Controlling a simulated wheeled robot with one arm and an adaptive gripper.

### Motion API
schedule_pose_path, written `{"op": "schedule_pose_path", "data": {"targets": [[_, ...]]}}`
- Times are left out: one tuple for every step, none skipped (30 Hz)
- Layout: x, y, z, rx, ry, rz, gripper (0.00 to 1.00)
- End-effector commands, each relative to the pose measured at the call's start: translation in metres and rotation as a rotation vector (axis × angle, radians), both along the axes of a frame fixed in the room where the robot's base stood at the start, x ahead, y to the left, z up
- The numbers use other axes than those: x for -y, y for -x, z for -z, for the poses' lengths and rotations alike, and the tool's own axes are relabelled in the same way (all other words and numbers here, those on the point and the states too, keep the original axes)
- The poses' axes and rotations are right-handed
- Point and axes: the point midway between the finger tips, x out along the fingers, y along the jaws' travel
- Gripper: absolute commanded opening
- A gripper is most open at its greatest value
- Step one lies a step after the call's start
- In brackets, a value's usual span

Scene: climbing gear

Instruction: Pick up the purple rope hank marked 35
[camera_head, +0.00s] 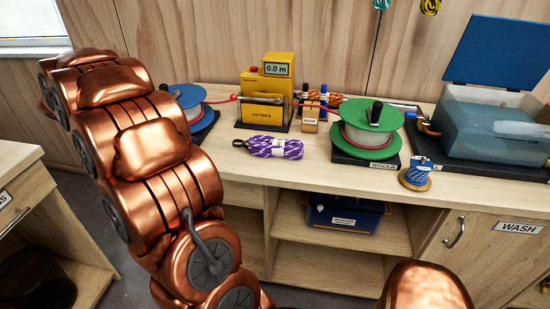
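A purple rope hank (274,147) lies on the wooden bench top near its front edge, in front of the yellow meter. It has a pale pattern and a small black loop at its left end. I cannot read a number on it. My copper arm fills the left of the view, and another copper part of mine shows at the bottom right. My gripper is not in view. Nothing is seen touching the hank.
The yellow meter (265,93) reads 0.0 m. A green reel (366,134) stands right of the hank, a blue reel (189,97) left. An open shelf holds a blue bin (345,214).

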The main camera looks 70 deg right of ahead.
Motion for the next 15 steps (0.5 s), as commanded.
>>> {"op": "schedule_pose_path", "data": {"targets": [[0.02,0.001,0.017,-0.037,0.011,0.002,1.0],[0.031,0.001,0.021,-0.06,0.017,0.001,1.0],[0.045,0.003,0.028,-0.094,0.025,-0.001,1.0],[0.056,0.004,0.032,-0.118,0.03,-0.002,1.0],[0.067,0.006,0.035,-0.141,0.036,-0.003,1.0],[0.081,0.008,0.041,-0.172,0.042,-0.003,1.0],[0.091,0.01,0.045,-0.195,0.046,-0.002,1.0],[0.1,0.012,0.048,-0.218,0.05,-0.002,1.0],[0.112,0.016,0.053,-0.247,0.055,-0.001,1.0],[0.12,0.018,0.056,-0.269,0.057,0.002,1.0],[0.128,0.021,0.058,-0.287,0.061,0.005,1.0],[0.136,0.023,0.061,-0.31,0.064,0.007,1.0],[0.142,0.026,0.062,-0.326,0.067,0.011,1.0],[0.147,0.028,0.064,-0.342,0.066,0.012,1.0],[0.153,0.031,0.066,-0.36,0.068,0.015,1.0]]}}
